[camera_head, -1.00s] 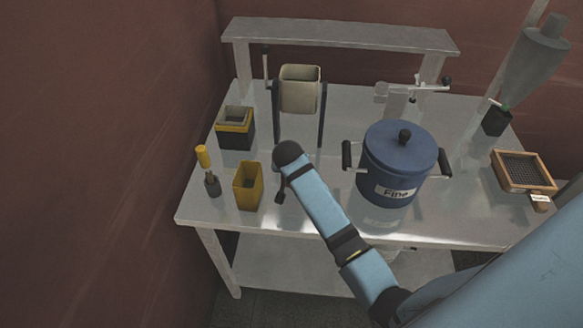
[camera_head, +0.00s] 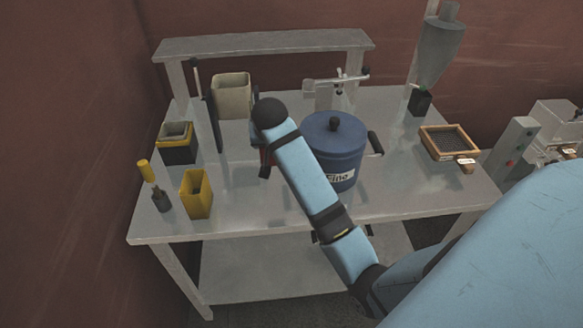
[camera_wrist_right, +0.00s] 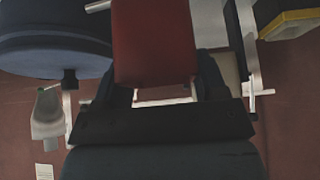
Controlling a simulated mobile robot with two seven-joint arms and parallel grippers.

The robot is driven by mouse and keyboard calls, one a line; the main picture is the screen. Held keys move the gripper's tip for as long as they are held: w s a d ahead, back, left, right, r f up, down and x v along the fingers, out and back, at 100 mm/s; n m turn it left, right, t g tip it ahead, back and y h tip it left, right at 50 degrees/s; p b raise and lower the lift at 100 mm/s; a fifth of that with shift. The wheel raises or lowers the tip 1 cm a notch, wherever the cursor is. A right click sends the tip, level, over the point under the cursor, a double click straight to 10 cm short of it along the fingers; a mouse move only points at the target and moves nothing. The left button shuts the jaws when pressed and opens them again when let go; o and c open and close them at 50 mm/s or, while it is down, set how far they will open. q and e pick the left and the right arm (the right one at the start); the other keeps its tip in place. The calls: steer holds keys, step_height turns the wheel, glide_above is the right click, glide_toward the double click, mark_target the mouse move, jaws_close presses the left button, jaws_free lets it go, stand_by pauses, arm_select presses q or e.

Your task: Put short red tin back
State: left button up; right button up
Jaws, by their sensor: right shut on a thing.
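The short red tin (camera_wrist_right: 155,40) is between the fingers of my right gripper (camera_wrist_right: 157,82) in the right wrist view. The gripper is shut on it. The forearm hides most of the tin and gripper there. I cannot tell how high the tin is above the table. My left gripper is not in view.
The blue lidded pot (camera_head: 325,133) labelled "Fine" stands close to my right arm. Yellow tin (camera_head: 196,196), black-yellow tin (camera_head: 177,151) and yellow-handled tool (camera_head: 153,184) stand at the left. A framed sieve (camera_head: 437,143) lies at the right. The front middle of the table (camera_head: 245,208) is clear.

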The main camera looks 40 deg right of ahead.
steer(key=shift+s+d+r, duration=0.3)
steer(key=shift+s+r, duration=0.15)
steer(key=shift+r, duration=0.1)
steer(key=shift+s+d+r, duration=0.25)
steer(key=shift+s+r, duration=0.2)
steer(key=shift+r, duration=0.1)
step_height(320, 180, down, 19)
steer(key=shift+r+p, duration=0.1)
steer(key=shift+p, duration=1.05)
steer(key=shift+f, duration=0.35)
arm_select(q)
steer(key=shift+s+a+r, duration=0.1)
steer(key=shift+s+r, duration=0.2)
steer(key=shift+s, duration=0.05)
arm_select(e)
steer(key=shift+f, duration=0.15)
